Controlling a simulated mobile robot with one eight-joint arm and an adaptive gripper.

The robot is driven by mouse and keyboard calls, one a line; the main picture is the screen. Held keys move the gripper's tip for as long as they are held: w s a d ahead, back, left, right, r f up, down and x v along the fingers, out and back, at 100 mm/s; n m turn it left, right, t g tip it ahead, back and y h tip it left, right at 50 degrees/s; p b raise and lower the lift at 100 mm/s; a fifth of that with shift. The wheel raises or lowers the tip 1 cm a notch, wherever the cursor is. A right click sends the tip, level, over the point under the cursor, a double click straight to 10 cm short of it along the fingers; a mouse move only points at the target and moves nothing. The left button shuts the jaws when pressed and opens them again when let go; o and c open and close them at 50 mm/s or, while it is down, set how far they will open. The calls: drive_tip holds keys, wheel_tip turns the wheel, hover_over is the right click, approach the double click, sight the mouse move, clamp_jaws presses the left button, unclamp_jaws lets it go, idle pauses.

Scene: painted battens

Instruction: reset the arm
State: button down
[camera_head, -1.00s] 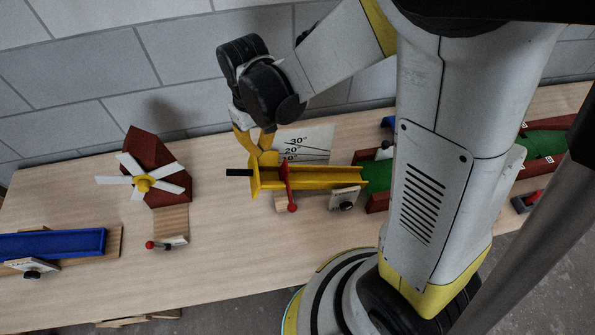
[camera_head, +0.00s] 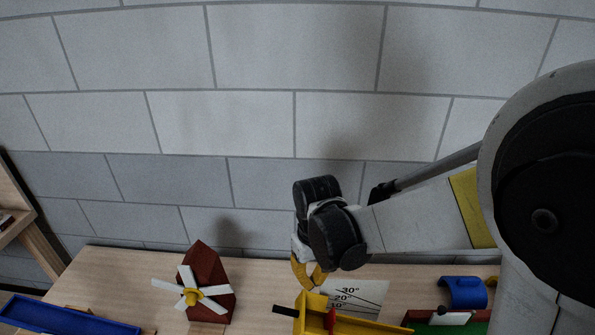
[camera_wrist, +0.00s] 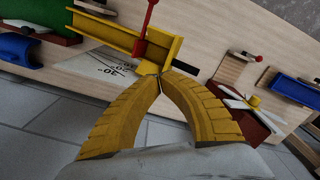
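My gripper (camera_head: 311,283) hangs just above and behind the left end of the yellow channel (camera_head: 345,325). In the wrist view its two yellow fingers (camera_wrist: 160,75) curve in and their tips meet, with nothing visible between them. The yellow channel also shows in the wrist view (camera_wrist: 105,32), just beyond the fingertips, with a red lever (camera_wrist: 146,20) across it and a black rod (camera_wrist: 184,68) at its end. Whether the fingertips touch the channel cannot be told. My arm comes in from the right side of the head view.
A red block with a white-bladed pinwheel (camera_head: 192,291) stands left of my gripper. A blue tray (camera_head: 60,318) lies further left. An angle card (camera_head: 356,294) and a blue curved piece (camera_head: 463,292) are to the right. A block wall (camera_head: 260,125) rises behind the bench.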

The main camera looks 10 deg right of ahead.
drive_tip(key=s+d+r+m+t+b, duration=0.3)
drive_tip(key=s+d+r+t+b, duration=0.3)
drive_tip(key=s+d, duration=0.3)
drive_tip(key=shift+r+m+t+b, duration=0.35)
drive_tip(key=shift+m+t, duration=0.05)
drive_tip(key=shift+t, duration=0.2)
idle(0.8)
